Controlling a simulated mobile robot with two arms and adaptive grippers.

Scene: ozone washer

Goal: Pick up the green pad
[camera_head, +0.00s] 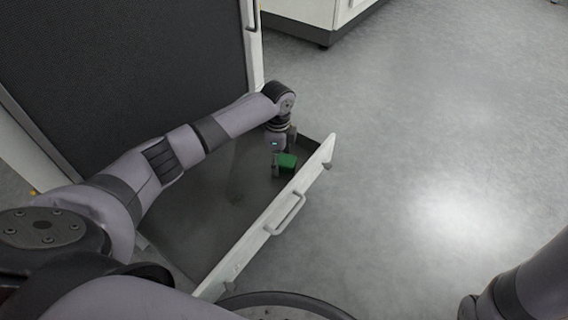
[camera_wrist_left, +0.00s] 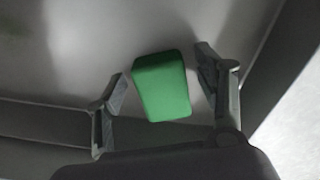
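The green pad (camera_head: 287,161) is a small green block inside an open drawer, near the drawer's far right corner. In the left wrist view the green pad (camera_wrist_left: 161,86) lies between the two spread fingers, with a gap on each side. My left gripper (camera_head: 283,163) reaches down into the drawer at the pad. It also shows in the left wrist view (camera_wrist_left: 160,88), open, with a dark finger at each side of the pad. My right gripper is not in view; only part of my right arm shows at the lower right.
The open drawer (camera_head: 205,222) has a dark floor and a white front with a handle (camera_head: 285,214). Its walls stand close around my left gripper. A dark-panelled cabinet (camera_head: 120,75) rises behind it. Grey floor to the right is clear.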

